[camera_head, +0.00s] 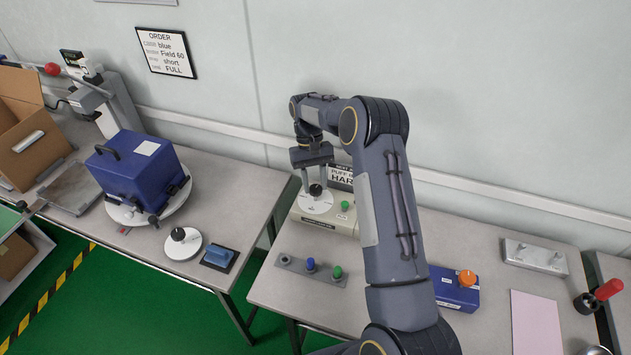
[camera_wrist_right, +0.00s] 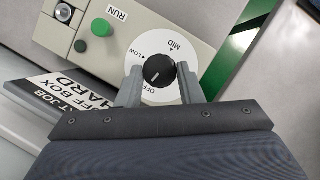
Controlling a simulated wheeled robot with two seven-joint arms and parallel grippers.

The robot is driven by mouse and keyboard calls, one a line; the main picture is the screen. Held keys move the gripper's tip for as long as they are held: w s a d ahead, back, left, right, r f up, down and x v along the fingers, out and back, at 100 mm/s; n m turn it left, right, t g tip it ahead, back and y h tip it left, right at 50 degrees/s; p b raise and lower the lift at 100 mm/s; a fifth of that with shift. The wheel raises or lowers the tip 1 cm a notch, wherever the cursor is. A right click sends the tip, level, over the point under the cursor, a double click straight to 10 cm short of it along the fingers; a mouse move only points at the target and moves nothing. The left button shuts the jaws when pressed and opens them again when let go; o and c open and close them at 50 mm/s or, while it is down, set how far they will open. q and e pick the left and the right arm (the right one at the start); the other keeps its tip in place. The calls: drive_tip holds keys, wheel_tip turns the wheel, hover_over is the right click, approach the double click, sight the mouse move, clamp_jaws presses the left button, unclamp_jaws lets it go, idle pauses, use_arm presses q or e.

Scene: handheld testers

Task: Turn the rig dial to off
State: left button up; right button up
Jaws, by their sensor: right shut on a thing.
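The rig dial's black knob (camera_wrist_right: 160,70) sits on a white round face (camera_wrist_right: 188,46) marked OFF, LOW and MID. A pale line on the knob points down-left in the right wrist view, toward the OFF mark. The dial also shows in the head view as a black knob (camera_head: 316,190) on the beige rig (camera_head: 338,219). My right gripper (camera_wrist_right: 159,74) is shut on the knob, one finger on each side. In the head view my right gripper (camera_head: 315,184) reaches down over the dial. My left gripper is not in view.
A green RUN button (camera_wrist_right: 101,27) is beside the dial. A sign (camera_head: 341,177) stands behind the rig. A strip with blue and green knobs (camera_head: 311,269) lies in front. A blue box with an orange knob (camera_head: 456,290) is right of my arm. A blue case (camera_head: 140,175) stands left.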

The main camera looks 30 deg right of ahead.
drive_tip(key=shift+n+h, duration=0.4)
drive_tip(key=shift+n, duration=0.6)
drive_tip(key=shift+a, duration=0.1)
drive_tip(key=o, duration=1)
drive_tip(key=shift+c, duration=0.2)
drive_tip(key=v, duration=0.7)
drive_tip(key=shift+w+r+b, duration=0.2)
drive_tip(key=shift+r+b, duration=0.1)
drive_tip(key=shift+r, duration=0.05)
